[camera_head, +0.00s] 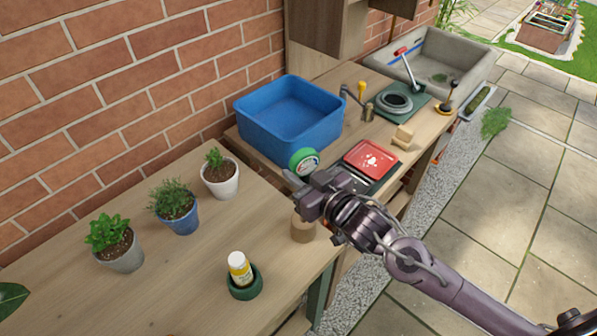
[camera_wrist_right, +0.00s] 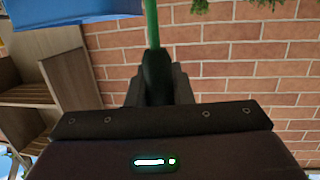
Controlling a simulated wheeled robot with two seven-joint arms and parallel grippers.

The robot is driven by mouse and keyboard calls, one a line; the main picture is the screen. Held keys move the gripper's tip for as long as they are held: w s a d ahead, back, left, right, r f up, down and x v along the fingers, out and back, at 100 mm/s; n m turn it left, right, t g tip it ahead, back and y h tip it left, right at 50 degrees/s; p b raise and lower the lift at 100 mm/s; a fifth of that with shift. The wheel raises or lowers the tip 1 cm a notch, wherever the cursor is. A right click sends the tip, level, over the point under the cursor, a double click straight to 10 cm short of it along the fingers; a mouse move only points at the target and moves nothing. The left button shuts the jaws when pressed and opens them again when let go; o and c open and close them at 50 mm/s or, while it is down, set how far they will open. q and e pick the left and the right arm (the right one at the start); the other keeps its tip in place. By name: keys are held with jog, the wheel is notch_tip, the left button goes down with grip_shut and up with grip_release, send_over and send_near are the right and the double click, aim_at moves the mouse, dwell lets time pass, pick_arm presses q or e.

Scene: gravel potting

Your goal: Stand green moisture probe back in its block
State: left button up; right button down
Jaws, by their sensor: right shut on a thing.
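The green moisture probe shows its round green dial (camera_head: 303,160) in the head view, above my right gripper (camera_head: 297,183). In the right wrist view a green shaft (camera_wrist_right: 151,24) stands between the fingers of the right gripper (camera_wrist_right: 158,78), which is shut on it. A brown wooden block (camera_head: 303,230) stands on the table just below and partly behind the gripper; its top is largely hidden. The probe's lower end is hidden, so I cannot tell whether it touches the block. My left gripper is not in view.
Three potted plants (camera_head: 221,182) stand along the brick wall. A yellow-and-white bottle (camera_head: 239,266) sits in a green holder (camera_head: 245,289) near the front. A blue tub (camera_head: 289,115), a red packet (camera_head: 369,160) and a small pale block (camera_head: 403,137) lie beyond. The table's middle is clear.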

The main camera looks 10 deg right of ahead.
jog(key=shift+f, duration=0.4)
jog(key=shift+f+b, duration=1.65)
jog(key=shift+f, duration=1.1)
jog(key=c, duration=1.2)
grip_release()
jog(key=b+v, duration=0.1)
jog(key=v, duration=0.7)
